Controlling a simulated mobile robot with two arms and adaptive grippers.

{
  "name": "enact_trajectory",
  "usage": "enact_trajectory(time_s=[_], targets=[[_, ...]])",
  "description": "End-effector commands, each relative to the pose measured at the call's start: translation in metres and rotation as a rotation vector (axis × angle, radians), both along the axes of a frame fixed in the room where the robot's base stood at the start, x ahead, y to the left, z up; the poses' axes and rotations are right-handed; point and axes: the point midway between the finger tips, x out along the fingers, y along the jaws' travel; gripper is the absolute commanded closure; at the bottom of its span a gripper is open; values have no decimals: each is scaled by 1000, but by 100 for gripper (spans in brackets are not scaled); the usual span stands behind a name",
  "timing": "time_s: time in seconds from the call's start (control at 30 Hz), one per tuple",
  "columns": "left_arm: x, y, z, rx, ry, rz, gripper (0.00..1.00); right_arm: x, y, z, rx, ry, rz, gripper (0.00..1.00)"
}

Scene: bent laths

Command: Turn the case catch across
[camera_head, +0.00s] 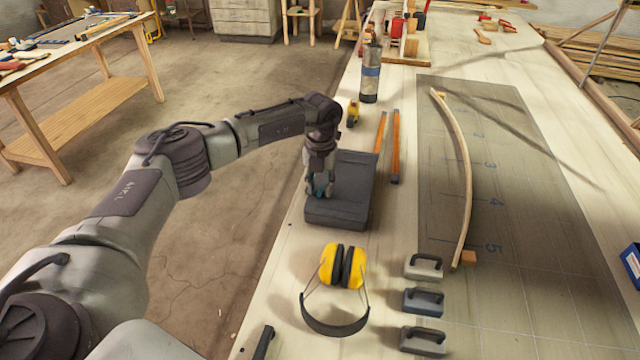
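A dark grey case (350,195) lies closed on the pale workbench, near its left edge. My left gripper (318,190) points down over the left part of the case, with its fingertips at or just above the lid. A small teal patch shows between the fingers; I cannot tell whether it is the catch or part of the gripper. The catch cannot be made out otherwise, and the gripper covers that part of the lid. How far apart the fingers are is too small to tell. My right gripper is not in view.
Yellow ear defenders (343,268) lie in front of the case. Several handled blocks (423,302) stand to their right. Orange-edged strips (395,148) and a clear cylinder (371,75) are behind. A bent lath (465,170) stands on the dark gridded board (520,230).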

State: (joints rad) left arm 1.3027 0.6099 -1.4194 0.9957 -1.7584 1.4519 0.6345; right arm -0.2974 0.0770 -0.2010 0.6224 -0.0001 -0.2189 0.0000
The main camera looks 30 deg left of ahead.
Motion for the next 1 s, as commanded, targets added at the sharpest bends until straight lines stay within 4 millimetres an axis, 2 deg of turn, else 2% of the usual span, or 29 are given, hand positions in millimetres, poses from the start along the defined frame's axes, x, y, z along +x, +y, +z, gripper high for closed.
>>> enact_trajectory(time_s=[0.1,0.3,0.73,1.0], targets=[[0,0,0,0,0,0,67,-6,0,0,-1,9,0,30],[0,0,0,0,0,0,100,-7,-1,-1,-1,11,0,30],[0,0,0,0,0,-29,100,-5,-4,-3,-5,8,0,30],[0,0,-2,-1,0,-175,100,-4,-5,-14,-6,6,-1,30]])
